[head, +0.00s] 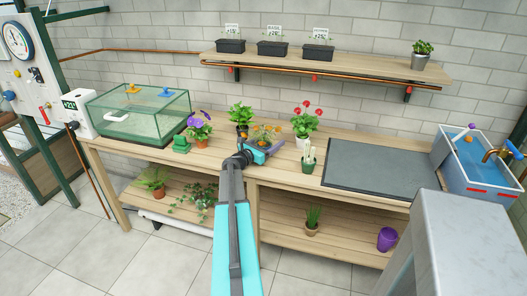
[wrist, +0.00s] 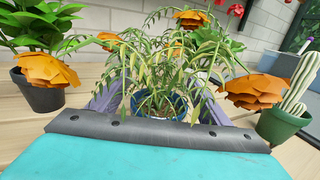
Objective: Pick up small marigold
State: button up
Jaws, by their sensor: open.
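The small marigold (wrist: 165,70) has orange flowers and drooping green leaves, and stands in a blue pot (wrist: 150,128) in the middle of the wrist view. In the head view its orange flowers (head: 264,131) show just past the end of my arm. My gripper (head: 258,149) is open at the front of the plant. In the wrist view its purple fingers reach forward on the left and right of the blue pot. The leaves hide the fingertips and most of the pot, so I cannot tell whether they touch it.
A dark-potted leafy plant (wrist: 38,90) stands close on the left, and a cactus in a green pot (wrist: 285,120) on the right. A red-flowered plant (head: 306,125) stands behind. The grey mat (head: 380,168) is clear. A glass case (head: 140,118) stands at the left.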

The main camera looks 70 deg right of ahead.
jog(key=c, duration=1.3)
jog(key=shift+o, duration=0.2)
jog(key=shift+r, duration=0.15)
jog(key=shift+r, duration=0.75)
notch_tip(320, 180, up, 2)
jog(key=shift+b, duration=0.45)
jog(key=s+a+b, duration=0.1)
jog(key=s+a, duration=0.2)
jog(key=a, duration=0.4)
jog(key=s+a+r+b, duration=0.1)
jog(key=s+a, duration=0.3)
jog(key=a, duration=0.3)
jog(key=shift+a+r, duration=0.15)
jog(key=shift+s, duration=0.1)
